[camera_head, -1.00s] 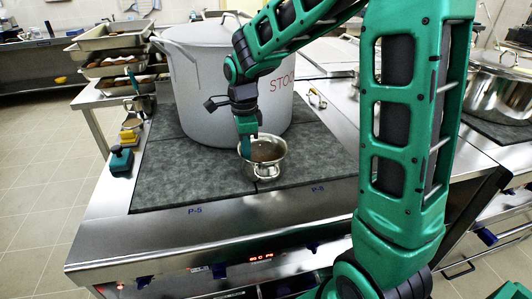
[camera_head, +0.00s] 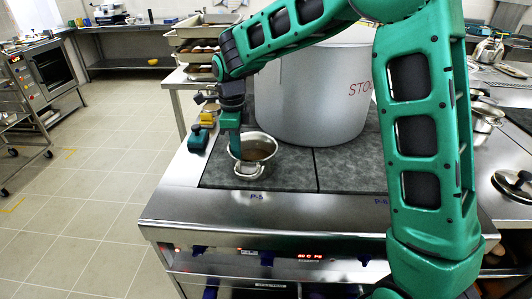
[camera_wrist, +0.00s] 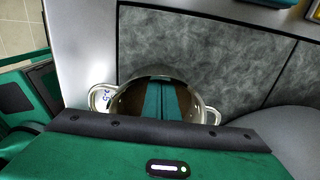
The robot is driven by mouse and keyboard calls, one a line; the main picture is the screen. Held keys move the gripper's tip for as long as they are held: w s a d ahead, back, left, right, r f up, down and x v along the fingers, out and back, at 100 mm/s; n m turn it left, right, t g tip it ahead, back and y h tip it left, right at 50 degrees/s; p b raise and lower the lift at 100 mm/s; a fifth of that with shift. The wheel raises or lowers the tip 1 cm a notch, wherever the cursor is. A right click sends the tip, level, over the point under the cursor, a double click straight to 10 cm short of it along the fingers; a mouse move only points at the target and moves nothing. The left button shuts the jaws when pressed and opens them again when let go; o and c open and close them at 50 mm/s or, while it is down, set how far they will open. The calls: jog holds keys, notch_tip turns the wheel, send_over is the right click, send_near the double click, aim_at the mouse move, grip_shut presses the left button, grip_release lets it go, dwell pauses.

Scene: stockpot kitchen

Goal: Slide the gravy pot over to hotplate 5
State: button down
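The gravy pot (camera_head: 254,152) is a small steel pot with two side handles and brown gravy inside. It sits upright on the left front hotplate (camera_head: 300,178), whose front label reads P-5, left of the seam to the neighbouring plate (camera_head: 352,160). My gripper (camera_head: 235,152) points down into the pot at its left side. In the wrist view the two teal fingers (camera_wrist: 162,100) lie side by side inside the pot (camera_wrist: 205,108), with no clear gap between them. Whether they touch the pot's wall is hidden.
The large grey stockpot (camera_head: 310,95) stands close behind and right of the gravy pot. A green-topped item (camera_head: 198,138) sits on the steel edge left of the plate. Stacked trays (camera_head: 205,45) stand behind. Bare plate lies right of the gravy pot.

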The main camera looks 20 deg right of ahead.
jog(key=a, duration=0.1)
jog(key=w+a, duration=0.1)
jog(key=a, duration=0.3)
jog(key=shift+w, duration=0.3)
